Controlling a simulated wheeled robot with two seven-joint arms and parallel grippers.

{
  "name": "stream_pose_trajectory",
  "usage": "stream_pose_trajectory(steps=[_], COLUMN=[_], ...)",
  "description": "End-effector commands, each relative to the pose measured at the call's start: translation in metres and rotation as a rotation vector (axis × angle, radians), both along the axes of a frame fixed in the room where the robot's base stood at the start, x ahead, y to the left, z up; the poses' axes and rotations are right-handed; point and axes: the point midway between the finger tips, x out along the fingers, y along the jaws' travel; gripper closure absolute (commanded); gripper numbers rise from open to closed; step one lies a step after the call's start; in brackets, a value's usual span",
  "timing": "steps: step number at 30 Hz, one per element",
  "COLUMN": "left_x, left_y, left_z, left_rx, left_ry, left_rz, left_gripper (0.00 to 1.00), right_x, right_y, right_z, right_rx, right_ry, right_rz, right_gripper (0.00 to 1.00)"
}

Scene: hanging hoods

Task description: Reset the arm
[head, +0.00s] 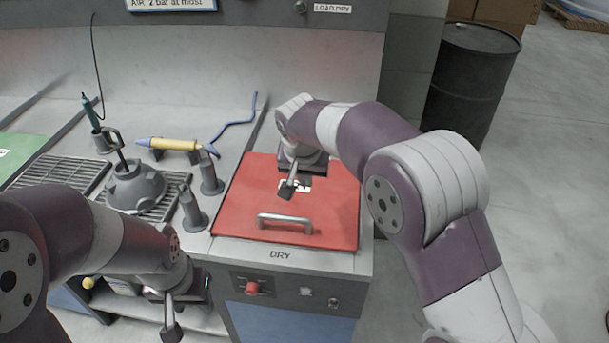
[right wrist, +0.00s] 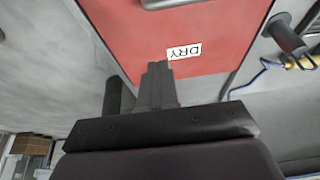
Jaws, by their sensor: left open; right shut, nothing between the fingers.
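My right gripper (head: 287,190) is shut and empty above the red lid (head: 335,205) in the head view. My left gripper (head: 172,328) is open at the lower left, in front of the bench's front edge and pointing down. Its fingers partly overlap in the view.
The lid is closed, with a metal handle (head: 284,218) near its front. A red knob (head: 253,288) is on the front panel. A black drum (head: 470,80) stands behind right.

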Motion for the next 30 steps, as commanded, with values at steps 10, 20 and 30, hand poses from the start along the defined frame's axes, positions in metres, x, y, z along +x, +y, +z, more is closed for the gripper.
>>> stream_pose_trajectory(steps=[10, 20, 30], left_x=[0.0, 0.0, 0.0], left_y=[0.0, 0.0, 0.0], left_z=[0.0, 0.009, 0.011], left_rx=[0.0, 0.0, 0.0], left_ry=[0.0, 0.0, 0.0], left_rz=[0.0, 0.0, 0.0], left_gripper=[0.56, 0.56, 0.56], right_x=[-0.024, -0.193, -0.236], right_y=[0.001, -0.112, -0.151], right_z=[-0.027, -0.069, -0.062], right_rx=[-0.042, -0.016, 0.016], right_ry=[0.048, 0.232, 0.237], right_rz=[0.237, 0.372, 0.22], right_gripper=[1.0, 1.0, 1.0])
